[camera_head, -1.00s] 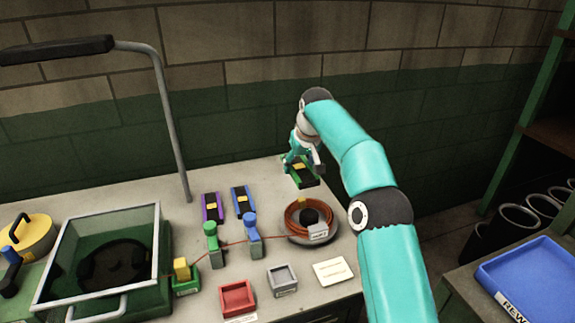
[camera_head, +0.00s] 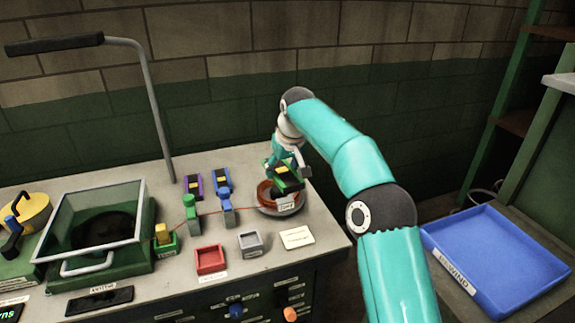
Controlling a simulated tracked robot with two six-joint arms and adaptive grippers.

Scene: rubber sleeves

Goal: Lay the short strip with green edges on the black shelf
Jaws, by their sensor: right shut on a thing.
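The short strip with green edges (camera_head: 290,183) has a dark top and a yellow patch. My right gripper (camera_head: 284,166) is shut on it, with the strip held below the fingers. In the picture the strip overlaps the orange cable coil (camera_head: 265,193); its height above the bench is hard to judge. The fingertips are partly hidden by the wrist. A flat black piece (camera_head: 100,301) lies at the bench's front left; I cannot tell whether it is the black shelf. My left gripper is out of view.
Purple-edged (camera_head: 193,187) and blue-edged (camera_head: 222,181) strips lie left of the coil. A red bin (camera_head: 210,260) and a grey bin (camera_head: 250,244) stand in front. A blue tray (camera_head: 500,262) is at right, across a gap.

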